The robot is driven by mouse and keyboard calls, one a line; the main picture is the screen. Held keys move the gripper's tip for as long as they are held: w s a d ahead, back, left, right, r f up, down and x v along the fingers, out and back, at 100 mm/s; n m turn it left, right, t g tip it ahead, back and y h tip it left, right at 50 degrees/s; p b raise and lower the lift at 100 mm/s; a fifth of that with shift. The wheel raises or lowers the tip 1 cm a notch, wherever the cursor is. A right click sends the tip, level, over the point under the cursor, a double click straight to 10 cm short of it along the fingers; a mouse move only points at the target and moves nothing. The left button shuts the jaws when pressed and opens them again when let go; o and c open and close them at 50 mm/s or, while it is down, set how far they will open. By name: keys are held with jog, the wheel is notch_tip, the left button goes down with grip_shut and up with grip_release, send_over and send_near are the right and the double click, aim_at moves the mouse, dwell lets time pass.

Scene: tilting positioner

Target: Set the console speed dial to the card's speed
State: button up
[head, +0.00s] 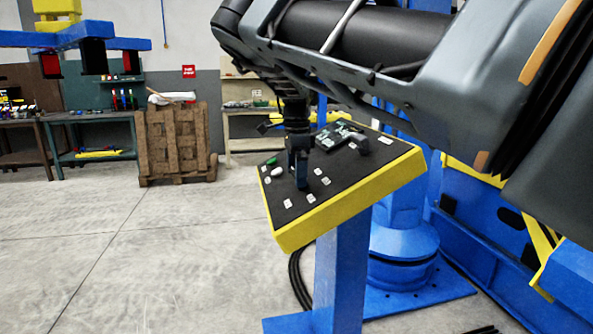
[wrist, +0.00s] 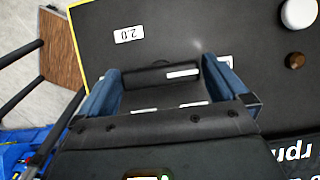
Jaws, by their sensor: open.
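The console (head: 345,205) has a dark, tilted top with yellow edges. My gripper (head: 301,184) points down onto it, amid several small white labels. In the wrist view my gripper (wrist: 162,82) is open, with one blue finger on each side of the black speed dial (wrist: 145,76). The dial's white mark lies towards the right finger. Whether the fingers touch the dial I cannot tell. A label reading 2.0 (wrist: 129,34) lies above the dial; other labels are partly hidden by my gripper. The card's speed cannot be read; large "rpm" lettering (wrist: 293,153) shows at lower right.
A green button (head: 271,161) and a white button (head: 277,171) sit left of my gripper. A dark device (head: 338,137) stands at the console's back. A blue post (head: 340,265) carries the console. The floor to the left is clear, up to a wooden pallet stack (head: 178,142).

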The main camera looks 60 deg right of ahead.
jog(key=shift+c, duration=0.2)
jog(key=c, duration=0.8)
